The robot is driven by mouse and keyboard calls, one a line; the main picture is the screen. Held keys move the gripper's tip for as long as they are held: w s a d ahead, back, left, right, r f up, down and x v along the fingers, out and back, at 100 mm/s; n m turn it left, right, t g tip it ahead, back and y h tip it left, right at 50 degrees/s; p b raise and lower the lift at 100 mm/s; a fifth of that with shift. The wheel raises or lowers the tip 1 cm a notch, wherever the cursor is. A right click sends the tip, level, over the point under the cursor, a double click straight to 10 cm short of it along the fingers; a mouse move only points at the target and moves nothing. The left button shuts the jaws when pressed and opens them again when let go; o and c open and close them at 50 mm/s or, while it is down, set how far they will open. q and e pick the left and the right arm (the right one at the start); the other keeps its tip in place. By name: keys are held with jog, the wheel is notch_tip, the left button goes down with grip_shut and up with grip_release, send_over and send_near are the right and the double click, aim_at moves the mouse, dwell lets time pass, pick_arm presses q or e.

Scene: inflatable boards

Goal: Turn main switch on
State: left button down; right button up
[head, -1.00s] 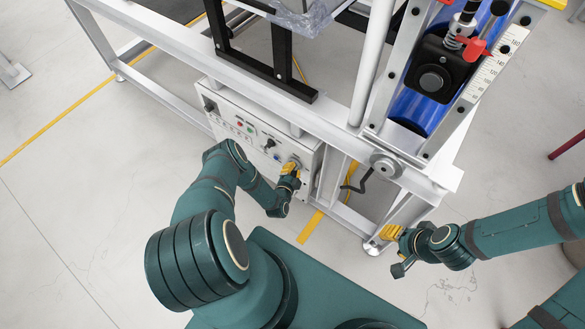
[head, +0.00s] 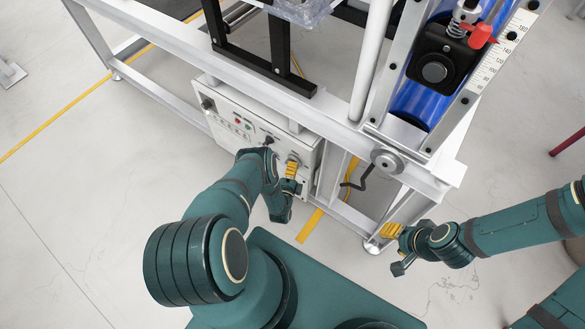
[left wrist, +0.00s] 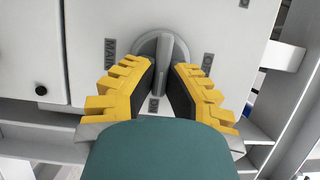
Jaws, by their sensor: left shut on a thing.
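The main switch (left wrist: 159,50) is a grey round dial with a raised bar handle on a white panel, in the left wrist view. A MAIN label is left of it, and small labels are right of and below it; I cannot read these surely. The bar stands nearly upright in that picture. My left gripper (left wrist: 163,80) has its yellow-backed fingers on both sides of the bar, shut on it. In the head view the left gripper (head: 293,165) is at the right end of the control box. My right gripper (head: 391,232) is away from the box, low at the right; its finger gap is unclear.
The white control box (head: 222,128) hangs under the machine's grey frame (head: 325,118) and carries other knobs and coloured buttons. A frame leg and foot (head: 375,246) stand near my right gripper. Open floor lies left of my left arm.

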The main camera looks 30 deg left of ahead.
aim_at(294, 145)
pick_arm(q)
jog(key=shift+w+a+r, duration=0.1)
jog(key=shift+a, duration=0.05)
jog(key=c, duration=1)
grip_release()
jog(key=o, duration=0.4)
notch_tip(294, 145, up, 9)
jog(key=shift+w, duration=0.1)
jog(key=shift+r, duration=0.5)
jog(key=c, duration=0.4)
